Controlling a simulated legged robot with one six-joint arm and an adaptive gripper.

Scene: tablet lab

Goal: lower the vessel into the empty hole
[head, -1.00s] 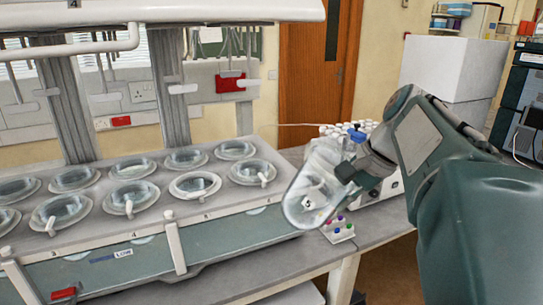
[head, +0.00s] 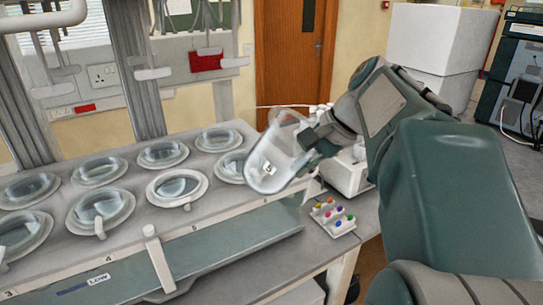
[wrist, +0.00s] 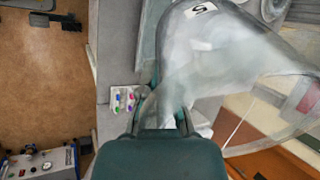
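A clear round-bottomed vessel (head: 270,168) with a small white label hangs tilted at the right end of the dissolution tester (head: 225,236). My gripper (head: 308,146) is shut on the vessel near its rim. In the wrist view the vessel (wrist: 205,45) fills the upper right, and my gripper (wrist: 168,112) is at its wall. The tester's top plate has two rows of holes. A front-row hole with a bright white ring (head: 151,190) looks empty, left of the vessel; its inside is hard to read. The other holes seem to hold clear vessels.
A small rack of coloured caps (head: 333,216) stands on the bench (head: 368,222) right of the tester. Grey uprights (head: 138,85) and hanging shafts rise behind the holes. White boxes (head: 440,40) stand at the back right.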

